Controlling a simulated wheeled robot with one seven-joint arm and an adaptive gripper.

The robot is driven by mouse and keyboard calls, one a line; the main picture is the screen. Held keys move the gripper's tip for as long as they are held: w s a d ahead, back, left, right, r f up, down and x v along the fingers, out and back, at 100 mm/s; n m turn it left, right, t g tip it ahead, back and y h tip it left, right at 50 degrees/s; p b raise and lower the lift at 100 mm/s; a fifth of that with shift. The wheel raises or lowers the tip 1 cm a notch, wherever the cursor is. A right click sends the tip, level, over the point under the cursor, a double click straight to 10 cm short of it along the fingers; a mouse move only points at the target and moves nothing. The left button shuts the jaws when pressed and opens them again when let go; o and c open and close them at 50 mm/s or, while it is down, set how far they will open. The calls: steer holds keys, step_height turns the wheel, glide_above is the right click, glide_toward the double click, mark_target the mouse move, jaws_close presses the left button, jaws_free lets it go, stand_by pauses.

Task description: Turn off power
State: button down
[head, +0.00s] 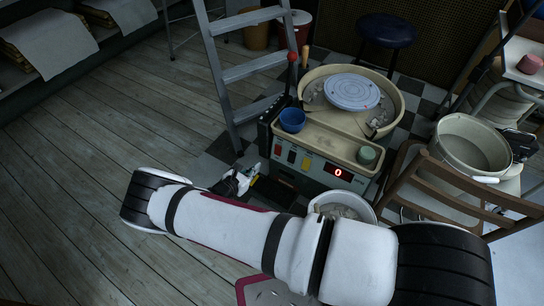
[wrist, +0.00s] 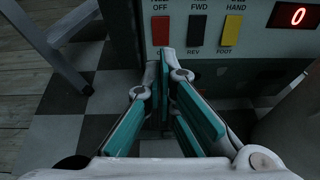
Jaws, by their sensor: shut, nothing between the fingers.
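The pottery wheel (head: 352,92) stands beyond my arm, with a control panel on its front. In the wrist view the panel carries a red switch (wrist: 160,30) under a label reading OFF, a black switch (wrist: 197,30) between FWD and REV, and a yellow switch (wrist: 231,30) between HAND and FOOT. A red display (wrist: 298,15) reads 0. My gripper (wrist: 167,60) is shut and empty, its teal-padded fingers meeting at the tips just below the red switch. I cannot tell whether the tips touch the panel. In the head view my gripper (head: 240,182) is low, in front of the panel's left side.
A grey stepladder (head: 225,75) stands left of the wheel. A wooden chair (head: 440,175) and a large bucket (head: 470,145) are to its right. A white bucket (head: 345,205) sits in front, partly behind my arm. A blue bowl (head: 293,120) rests on the wheel's tray. The wooden floor at left is clear.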

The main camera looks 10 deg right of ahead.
steer(key=shift+s+f+n, duration=0.1)
steer(key=shift+f+n, duration=0.2)
steer(key=shift+f, duration=0.3)
steer(key=b, duration=0.4)
glide_toward(277, 150)
steer(key=x, duration=0.5)
steer(key=shift+a+f, duration=0.1)
steer(key=shift+f, duration=0.35)
steer(key=shift+w+d, duration=0.4)
steer(key=shift+w, duration=0.05)
steer(key=shift+d, duration=0.1)
